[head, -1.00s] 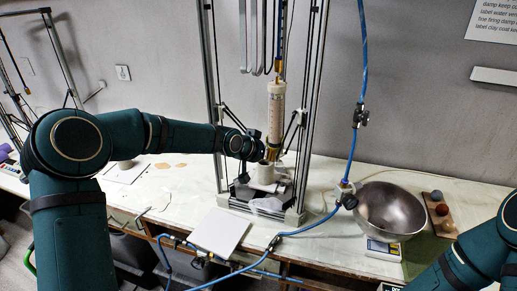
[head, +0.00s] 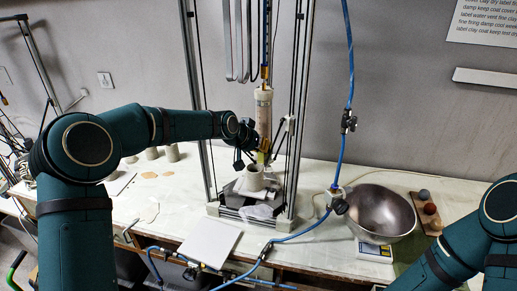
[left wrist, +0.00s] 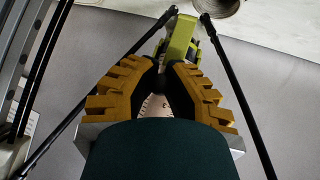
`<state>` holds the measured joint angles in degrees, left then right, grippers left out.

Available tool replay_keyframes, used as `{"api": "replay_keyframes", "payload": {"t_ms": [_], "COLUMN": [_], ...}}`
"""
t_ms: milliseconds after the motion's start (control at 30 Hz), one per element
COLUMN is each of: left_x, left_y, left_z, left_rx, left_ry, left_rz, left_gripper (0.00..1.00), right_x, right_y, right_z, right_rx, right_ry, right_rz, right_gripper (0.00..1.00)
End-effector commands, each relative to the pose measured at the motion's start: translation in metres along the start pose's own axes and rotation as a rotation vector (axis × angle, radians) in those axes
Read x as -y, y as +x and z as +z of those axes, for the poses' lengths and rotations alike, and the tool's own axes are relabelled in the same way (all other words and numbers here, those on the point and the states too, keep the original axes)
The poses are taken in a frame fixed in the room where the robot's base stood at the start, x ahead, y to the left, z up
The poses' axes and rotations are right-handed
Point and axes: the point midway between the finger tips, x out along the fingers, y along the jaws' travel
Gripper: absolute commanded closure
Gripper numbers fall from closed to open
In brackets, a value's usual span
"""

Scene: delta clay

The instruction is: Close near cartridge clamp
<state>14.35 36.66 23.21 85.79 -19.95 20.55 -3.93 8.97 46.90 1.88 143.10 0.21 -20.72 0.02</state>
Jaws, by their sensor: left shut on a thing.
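The clay cartridge (head: 263,115) stands upright in the printer frame as a pale tube. The near cartridge clamp (head: 263,157) shows as a small yellow-green part at its lower end, partly hidden by my gripper. In the left wrist view the yellow-green clamp (left wrist: 181,40) lies just beyond my fingertips. My left gripper (left wrist: 163,78) has its orange fingers closed in, with dark tips around a small dark part at the clamp; the tips hide most of it. A pale curved surface with marks shows between the fingers. My right gripper is out of view.
Frame posts (head: 299,100) and dark rods flank the gripper closely. A blue hose (head: 345,110) hangs to the right, near a steel bowl (head: 382,211). A white board (head: 209,242) lies in front.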

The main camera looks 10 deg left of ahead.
Motion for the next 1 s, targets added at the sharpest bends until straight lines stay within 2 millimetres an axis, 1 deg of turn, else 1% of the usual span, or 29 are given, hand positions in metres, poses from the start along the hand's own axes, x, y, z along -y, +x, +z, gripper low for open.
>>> {"api": "replay_keyframes", "payload": {"t_ms": [33, 400, 433, 467, 500, 533, 567, 867, 1000], "left_x": [0.0, 0.0, 0.0, 0.0, 0.0, 0.0, 0.0, -0.001, 0.0], "left_y": [-0.002, -0.003, -0.003, -0.003, -0.003, -0.003, -0.002, -0.002, -0.013], "left_z": [-0.005, -0.006, -0.006, -0.006, -0.006, -0.005, -0.005, -0.002, -0.003], "left_rx": [-0.011, -0.013, -0.013, -0.013, -0.013, -0.012, -0.011, -0.004, -0.005], "left_ry": [0.002, 0.001, 0.001, 0.001, 0.001, 0.001, 0.001, 0.001, -0.001], "left_rz": [-0.001, -0.002, -0.002, -0.002, -0.002, -0.002, -0.002, 0.001, 0.0], "left_gripper": [1.0, 1.0, 0.87, 0.77, 0.63, 0.52, 0.51, 0.51, 0.51], "right_x": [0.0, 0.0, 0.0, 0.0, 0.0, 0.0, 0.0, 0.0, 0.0], "right_y": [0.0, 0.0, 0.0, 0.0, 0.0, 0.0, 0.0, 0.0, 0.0], "right_z": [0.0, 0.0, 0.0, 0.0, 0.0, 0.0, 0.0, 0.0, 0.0], "right_rx": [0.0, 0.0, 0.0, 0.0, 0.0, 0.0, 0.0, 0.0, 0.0], "right_ry": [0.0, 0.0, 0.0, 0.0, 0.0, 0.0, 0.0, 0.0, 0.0], "right_rz": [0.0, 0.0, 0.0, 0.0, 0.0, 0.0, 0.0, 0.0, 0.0], "right_gripper": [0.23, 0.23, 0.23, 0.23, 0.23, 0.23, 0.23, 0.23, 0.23]}}
